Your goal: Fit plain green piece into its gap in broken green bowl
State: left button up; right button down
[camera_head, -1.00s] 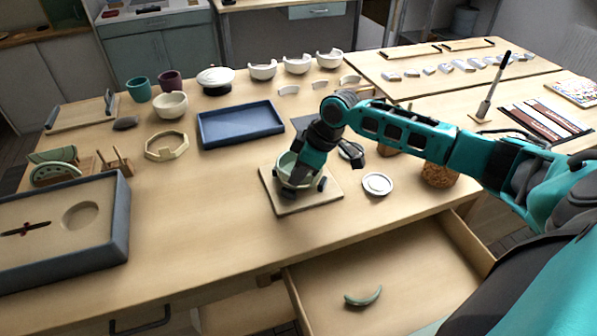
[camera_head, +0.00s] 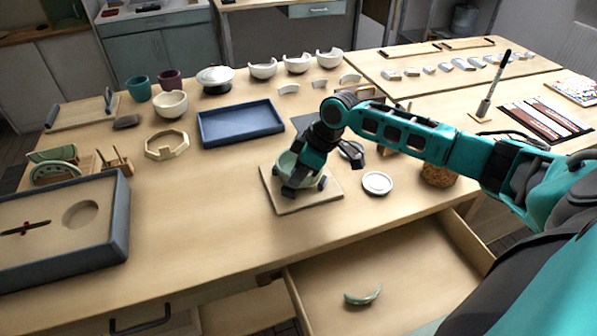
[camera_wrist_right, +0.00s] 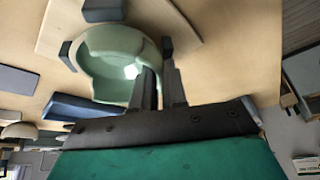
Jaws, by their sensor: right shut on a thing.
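The broken green bowl (camera_head: 285,160) stands on a square wooden board between dark pegs, partly behind my right gripper. In the right wrist view the pale green bowl (camera_wrist_right: 105,55) shows its hollow inside, with a bright spot near the gripper. My right gripper (camera_head: 292,188) is at the bowl's near side. In the right wrist view its fingers (camera_wrist_right: 160,82) are close together at the bowl's rim, shut on a thin piece, apparently the plain green piece, which they hide. Whether it sits in the gap cannot be told. My left gripper is not in view.
A curved green piece (camera_head: 363,295) lies in the open drawer (camera_head: 410,275) below the table edge. A blue tray (camera_head: 240,124) is behind. The table front left of the board is clear.

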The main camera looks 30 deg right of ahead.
jog(key=shift+f, duration=0.1)
dwell(0.6)
jog(key=c, duration=1.1)
grip_release()
jog(key=shift+o, duration=0.5)
jog(key=o, duration=0.4)
jog(key=shift+r, duration=3)
